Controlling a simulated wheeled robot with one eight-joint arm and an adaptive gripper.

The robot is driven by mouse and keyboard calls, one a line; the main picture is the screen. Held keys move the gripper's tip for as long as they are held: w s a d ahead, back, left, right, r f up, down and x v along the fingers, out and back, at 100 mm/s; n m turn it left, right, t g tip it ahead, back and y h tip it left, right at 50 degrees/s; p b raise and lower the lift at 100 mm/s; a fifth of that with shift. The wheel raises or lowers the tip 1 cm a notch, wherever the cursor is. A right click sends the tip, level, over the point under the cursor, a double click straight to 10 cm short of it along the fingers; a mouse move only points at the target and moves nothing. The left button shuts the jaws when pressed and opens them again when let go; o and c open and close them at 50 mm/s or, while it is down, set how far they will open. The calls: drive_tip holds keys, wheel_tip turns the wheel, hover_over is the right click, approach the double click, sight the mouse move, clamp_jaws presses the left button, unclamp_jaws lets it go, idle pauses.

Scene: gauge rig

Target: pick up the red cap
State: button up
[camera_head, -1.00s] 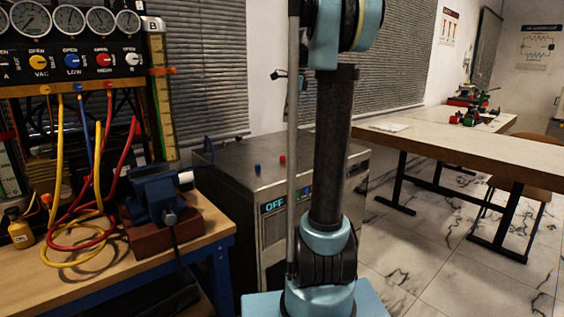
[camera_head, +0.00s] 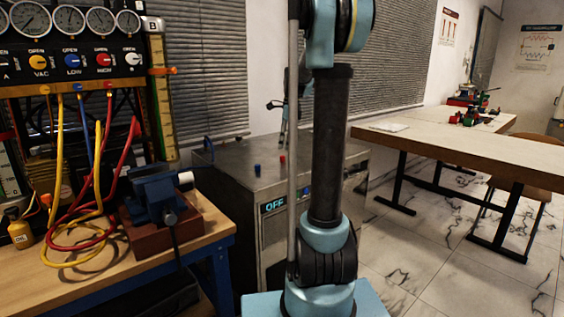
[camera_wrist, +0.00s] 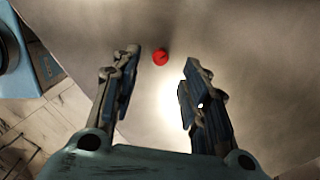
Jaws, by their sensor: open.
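The red cap (camera_head: 282,159) stands on the metal top of a cabinet (camera_head: 232,158) beside the wall. In the wrist view the red cap (camera_wrist: 160,55) shows in the gap near the fingertips, closer to the left finger. My gripper (camera_wrist: 161,66) is open and empty, with one finger on each side of the cap's place in the picture. I cannot tell its exact height above the metal top. In the head view my arm hides most of the gripper; only a small part shows left of the arm column, above the cabinet.
A small blue cap (camera_head: 257,168) stands left of the red one. A workbench (camera_head: 100,265) with a blue vise (camera_head: 160,195) and coloured hoses is at left. A long table (camera_head: 470,150) is at right.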

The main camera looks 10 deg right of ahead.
sight(283, 159)
drive_tip(key=shift+w+a+f, duration=0.1)
drive_tip(key=shift+a+f, duration=0.05)
drive_tip(key=shift+f, duration=1.2)
drive_tip(key=shift+w+a+f, duration=0.1)
drive_tip(key=shift+a+f, duration=0.05)
drive_tip(key=shift+f, duration=1.2)
drive_tip(key=shift+c, duration=0.6)
drive_tip(key=c, duration=0.7)
drive_tip(key=shift+c, duration=0.4)
